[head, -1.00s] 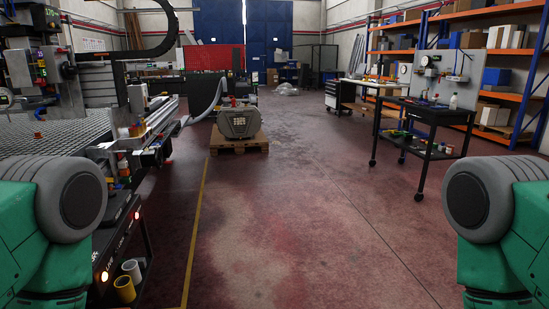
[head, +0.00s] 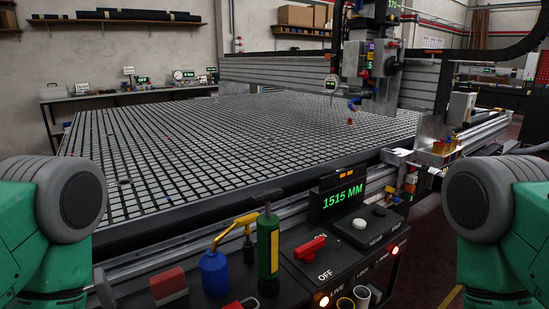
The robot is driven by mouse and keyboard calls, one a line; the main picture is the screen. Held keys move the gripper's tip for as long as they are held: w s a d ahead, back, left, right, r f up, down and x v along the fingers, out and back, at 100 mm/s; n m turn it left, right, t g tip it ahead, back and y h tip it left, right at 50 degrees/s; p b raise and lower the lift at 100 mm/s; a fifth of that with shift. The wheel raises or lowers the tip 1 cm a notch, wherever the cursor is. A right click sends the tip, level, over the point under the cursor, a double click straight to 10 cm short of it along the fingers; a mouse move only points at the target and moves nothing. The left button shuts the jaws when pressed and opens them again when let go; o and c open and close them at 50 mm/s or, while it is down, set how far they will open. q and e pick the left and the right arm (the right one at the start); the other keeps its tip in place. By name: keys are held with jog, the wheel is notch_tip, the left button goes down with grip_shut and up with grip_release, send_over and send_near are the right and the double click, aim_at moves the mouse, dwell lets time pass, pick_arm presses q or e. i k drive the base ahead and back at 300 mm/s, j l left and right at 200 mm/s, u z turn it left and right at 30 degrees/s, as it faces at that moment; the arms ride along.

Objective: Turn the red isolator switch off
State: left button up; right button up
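The red isolator switch (head: 311,247) is a red handle on a dark panel at the front edge of the grid table, right of centre and low in the head view. Its handle lies slantwise, with its right end higher. A white OFF label (head: 325,275) is printed below it. Neither gripper shows; only green and grey parts of my arms stand at the left and right edges, apart from the switch.
A green bottle (head: 268,252), a blue oil can (head: 214,272) and a red-topped block (head: 169,286) stand left of the switch. A 1515 MM display (head: 341,197) rises behind it. A white knob (head: 360,224) is to its right. The vacuum grid table (head: 200,170) fills the space behind.

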aim_at(305, 253)
jog(key=i+l+u, duration=0.2)
jog(key=l+u, duration=0.2)
jog(key=i+l+u, duration=0.1)
jog(key=l+u, duration=0.25)
jog(key=l, duration=0.2)
jog(key=l+u, duration=0.4)
jog(key=l, duration=0.15)
jog(key=i, duration=0.05)
